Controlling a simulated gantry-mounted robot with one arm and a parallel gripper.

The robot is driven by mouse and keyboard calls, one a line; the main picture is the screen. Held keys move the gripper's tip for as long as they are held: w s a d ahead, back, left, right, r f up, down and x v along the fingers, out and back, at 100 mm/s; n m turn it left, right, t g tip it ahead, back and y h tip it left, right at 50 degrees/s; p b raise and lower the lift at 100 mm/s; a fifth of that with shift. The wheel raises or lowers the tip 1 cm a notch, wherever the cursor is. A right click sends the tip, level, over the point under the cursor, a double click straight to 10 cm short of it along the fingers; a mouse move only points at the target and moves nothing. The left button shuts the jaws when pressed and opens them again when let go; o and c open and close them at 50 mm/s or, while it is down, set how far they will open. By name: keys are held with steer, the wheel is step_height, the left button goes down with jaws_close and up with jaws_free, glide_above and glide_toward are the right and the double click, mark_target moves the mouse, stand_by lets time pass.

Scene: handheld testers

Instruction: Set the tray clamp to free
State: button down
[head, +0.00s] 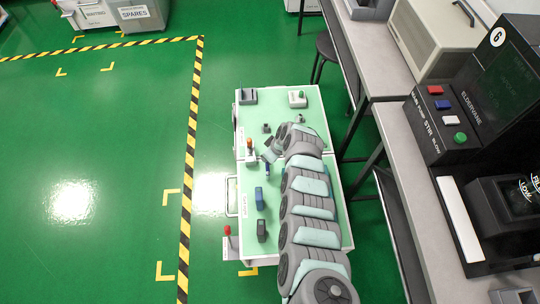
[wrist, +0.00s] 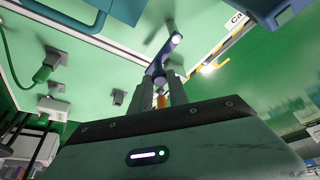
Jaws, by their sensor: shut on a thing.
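A slim blue-grey lever (wrist: 164,56) with a pale, bright end rises from the green top in the wrist view. It looks like the tray clamp's handle, but no clamp marking is legible. My gripper (wrist: 163,84) has its two dark fingers shut on the lever's near end. An orange piece (wrist: 161,101) shows low between the fingers. In the head view my gripper (head: 269,151) is low over the left side of the green-topped cart (head: 308,123), with a small blue part (head: 267,169) just below it. The clamp's base is hidden, and the lever's setting cannot be read.
A white unit with an orange-red post (head: 249,147) stands close left of my gripper. A blue handheld device (head: 260,198) and a dark one (head: 262,230) lie nearer.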

steer(key=shift+f, duration=0.1)
steer(key=c, duration=1.3)
jaws_free()
steer(key=shift+o, duration=0.2)
steer(key=p+v, duration=0.7)
steer(key=v, duration=0.4)
